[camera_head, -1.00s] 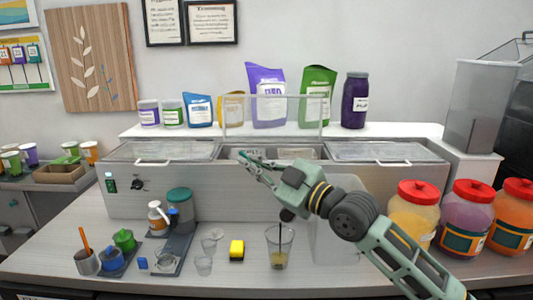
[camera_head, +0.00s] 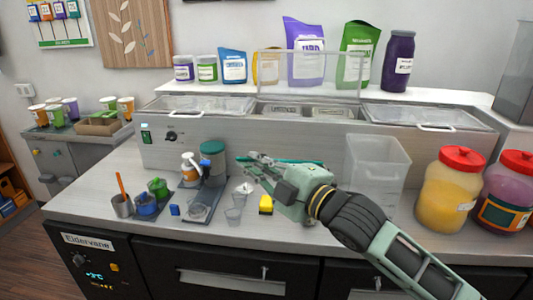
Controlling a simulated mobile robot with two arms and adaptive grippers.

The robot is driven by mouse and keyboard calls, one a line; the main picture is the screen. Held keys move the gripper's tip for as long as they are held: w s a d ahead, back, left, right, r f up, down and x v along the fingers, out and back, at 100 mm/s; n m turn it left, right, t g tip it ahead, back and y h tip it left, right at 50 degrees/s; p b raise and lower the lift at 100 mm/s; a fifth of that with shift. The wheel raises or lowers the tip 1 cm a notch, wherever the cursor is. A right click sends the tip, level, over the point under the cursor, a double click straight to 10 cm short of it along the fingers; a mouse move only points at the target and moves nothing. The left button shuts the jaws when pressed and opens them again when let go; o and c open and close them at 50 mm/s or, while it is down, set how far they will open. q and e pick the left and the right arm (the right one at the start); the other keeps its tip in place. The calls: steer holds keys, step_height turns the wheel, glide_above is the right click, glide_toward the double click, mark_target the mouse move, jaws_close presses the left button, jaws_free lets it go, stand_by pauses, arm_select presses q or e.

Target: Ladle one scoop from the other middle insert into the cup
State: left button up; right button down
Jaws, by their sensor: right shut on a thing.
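The two middle inserts, a left one (camera_head: 285,110) and a right one (camera_head: 333,112), sit open in the steel counter unit, between clear-lidded sections. My right gripper (camera_head: 246,165) is in front of the unit, above the counter. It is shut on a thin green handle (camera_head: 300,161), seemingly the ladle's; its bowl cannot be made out. The cup is mostly hidden behind my right arm; only what may be its base (camera_head: 309,222) shows below. My left gripper is not in view.
A clear bin (camera_head: 377,165) and red-lidded jars (camera_head: 450,190) are to the right. A dark tray (camera_head: 203,205) with containers is left.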

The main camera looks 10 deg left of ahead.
steer(key=shift+s+a+f+n+g+b, duration=0.1)
steer(key=shift+s+a+f+n+b, duration=0.3)
steer(key=shift+f, duration=0.45)
steer(key=shift+s+a+f+n+g+b, duration=0.1)
steer(key=shift+s+a+f+n+b, duration=0.15)
steer(key=shift+f+n, duration=0.4)
steer(key=shift+s+a+f+n+g+b, duration=0.1)
steer(key=shift+s+a+f+n+b, duration=0.2)
steer(key=shift+f, duration=0.7)
steer(key=w+d+r+m+t+p, duration=0.1)
steer(key=w+d+r+m+p, duration=0.2)
steer(key=r+p, duration=0.35)
steer(key=w+d+r+m+p, duration=0.3)
steer(key=r+m+p, duration=0.15)
steer(key=r, duration=0.25)
steer(key=w+d+r+m+t+p, duration=0.1)
steer(key=w+d+r+m+p, duration=0.2)
steer(key=w+d+m, duration=0.2)
steer(key=w+d+r+m+p, duration=0.4)
steer(key=w+d+m, duration=0.1)
steer(key=w+d, duration=0.3)
steer(key=shift+d+t+h, duration=0.4)
steer(key=shift+d, duration=0.3)
steer(key=shift+w+f, duration=0.15)
steer(key=shift+w, duration=0.05)
